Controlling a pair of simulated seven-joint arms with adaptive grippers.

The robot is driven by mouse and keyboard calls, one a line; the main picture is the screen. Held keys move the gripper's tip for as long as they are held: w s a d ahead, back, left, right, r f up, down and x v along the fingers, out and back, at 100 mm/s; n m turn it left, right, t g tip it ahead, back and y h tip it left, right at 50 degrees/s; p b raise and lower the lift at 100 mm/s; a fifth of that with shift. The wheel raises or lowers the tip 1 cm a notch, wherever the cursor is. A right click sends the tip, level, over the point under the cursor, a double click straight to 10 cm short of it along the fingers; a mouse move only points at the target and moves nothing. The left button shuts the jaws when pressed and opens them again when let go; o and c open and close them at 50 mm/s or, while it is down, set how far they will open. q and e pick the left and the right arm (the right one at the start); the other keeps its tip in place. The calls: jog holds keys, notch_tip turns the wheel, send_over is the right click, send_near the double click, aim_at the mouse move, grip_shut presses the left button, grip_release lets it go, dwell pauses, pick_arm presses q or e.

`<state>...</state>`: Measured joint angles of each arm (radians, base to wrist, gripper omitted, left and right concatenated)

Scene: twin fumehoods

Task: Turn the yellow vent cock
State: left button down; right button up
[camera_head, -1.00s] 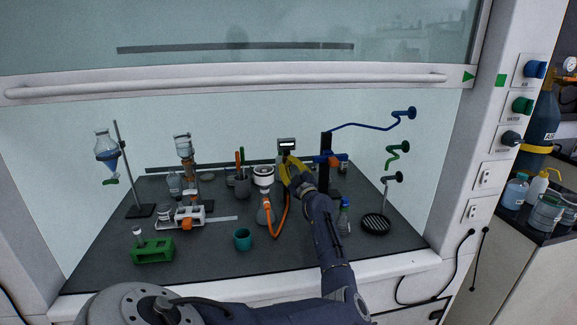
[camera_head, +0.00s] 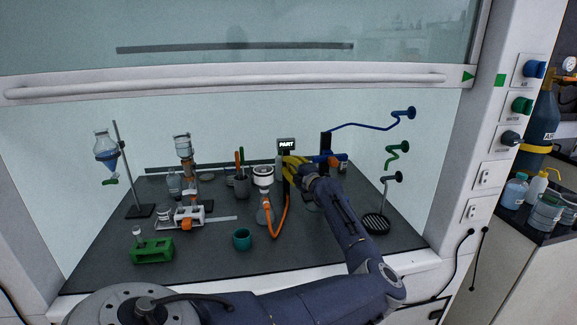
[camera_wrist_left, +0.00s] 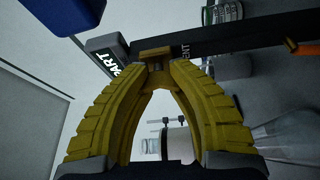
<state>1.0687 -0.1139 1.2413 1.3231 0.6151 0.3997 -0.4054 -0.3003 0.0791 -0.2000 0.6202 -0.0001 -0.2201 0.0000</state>
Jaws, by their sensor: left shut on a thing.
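The yellow vent cock (camera_wrist_left: 155,53) shows in the wrist view as a small dull-yellow piece at the fingertips, on a dark bar marked with letters ending in "ENT". My left gripper (camera_head: 288,160) reaches over the bench, and its yellow fingers hide the cock in the head view. In the wrist view my left gripper (camera_wrist_left: 160,68) has its fingertips together on the cock. A small display (camera_head: 286,145) just above the fingers reads "PART"; it also shows in the wrist view (camera_wrist_left: 107,58). My right gripper is not in view.
A teal beaker (camera_head: 242,239) and a green rack (camera_head: 152,250) stand nearer the front. The front right of the bench is mostly clear.

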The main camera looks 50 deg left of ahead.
pick_arm(q)
jog(key=shift+r, duration=0.3)
jog(key=c, duration=1.2)
grip_release()
jog(key=o, duration=0.4)
jog(key=shift+a+f, duration=0.1)
jog(key=shift+f, duration=0.2)
jog(key=shift+o, duration=0.2)
jog(key=s+d, duration=0.1)
jog(key=d, duration=1.1)
jog(key=shift+s, duration=0.4)
jog(key=shift+f, duration=0.1)
